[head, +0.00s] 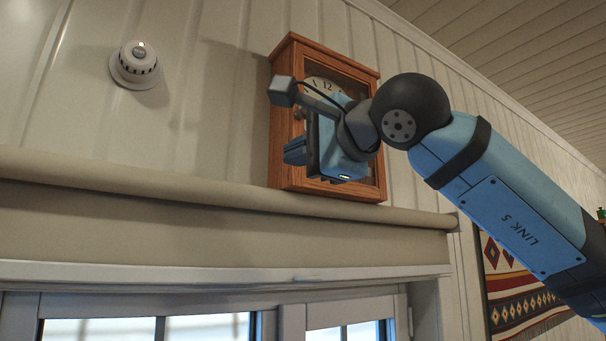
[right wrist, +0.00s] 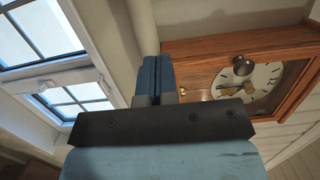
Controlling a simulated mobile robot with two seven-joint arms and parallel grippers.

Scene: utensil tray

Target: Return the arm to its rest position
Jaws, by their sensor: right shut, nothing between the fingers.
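My right arm (head: 500,205) comes in from the right edge of the head view and is raised high. Its gripper (head: 294,152) points left, in front of a wooden wall clock in the picture. In the right wrist view the two blue fingers (right wrist: 153,78) are together with nothing between them. The clock (head: 283,122) hangs on the wall and is partly covered by the gripper and wrist. It also shows at the right of the right wrist view (right wrist: 200,60). I cannot tell how far the gripper is from it. My left gripper is out of view.
A white round detector (head: 135,66) is on the wall at upper left. A rolled beige blind (head: 230,200) runs above the window (head: 200,328). A patterned hanging (head: 515,295) is at lower right.

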